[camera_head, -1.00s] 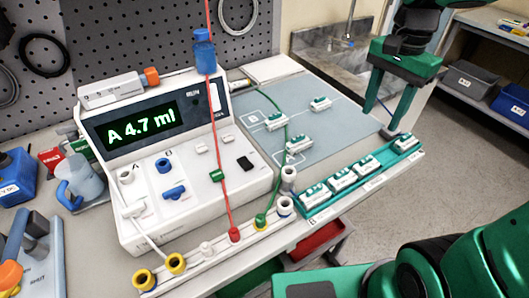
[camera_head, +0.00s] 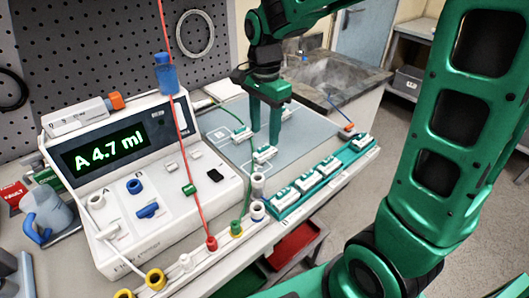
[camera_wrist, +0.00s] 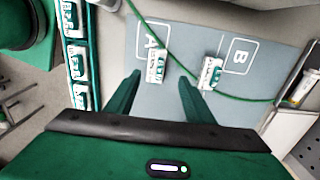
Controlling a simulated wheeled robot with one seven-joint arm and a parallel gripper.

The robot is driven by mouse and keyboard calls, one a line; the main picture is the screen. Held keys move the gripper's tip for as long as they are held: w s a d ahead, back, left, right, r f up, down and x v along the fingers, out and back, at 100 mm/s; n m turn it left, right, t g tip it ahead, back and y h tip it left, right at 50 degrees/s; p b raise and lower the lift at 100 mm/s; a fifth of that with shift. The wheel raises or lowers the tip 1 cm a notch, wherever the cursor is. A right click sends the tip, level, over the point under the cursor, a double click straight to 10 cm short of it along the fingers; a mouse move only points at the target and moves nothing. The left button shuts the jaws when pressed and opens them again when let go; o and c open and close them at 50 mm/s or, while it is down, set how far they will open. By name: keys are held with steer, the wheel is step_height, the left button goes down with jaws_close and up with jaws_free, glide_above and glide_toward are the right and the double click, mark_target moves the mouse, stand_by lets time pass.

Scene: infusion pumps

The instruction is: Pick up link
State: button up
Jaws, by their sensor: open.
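Small white-and-green links lie on the grey mat (camera_head: 225,116). One link (camera_head: 264,153) lies below my gripper; in the wrist view the link by the "A" mark (camera_wrist: 157,67) sits between the fingertips in the picture. A second link (camera_head: 241,132) lies to its left, near the "B" mark, and also shows in the wrist view (camera_wrist: 211,73). A third (camera_head: 286,114) is partly hidden behind the gripper. My gripper (camera_head: 265,142) is open, pointing down over the mat, with nothing held. I cannot tell the exact height of its fingertips.
A green rack (camera_head: 284,206) with several links runs along the front edge. A green tube (camera_wrist: 245,98) crosses the mat close to the links. A sink (camera_head: 325,78) lies behind.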

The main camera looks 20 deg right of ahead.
mark_target(266, 146)
steer(key=f, duration=0.3)
steer(key=shift+s+f, duration=0.3)
steer(key=shift+f, duration=0.6)
steer(key=shift+c, duration=0.5)
steer(key=c, duration=1)
steer(key=shift+r, duration=0.1)
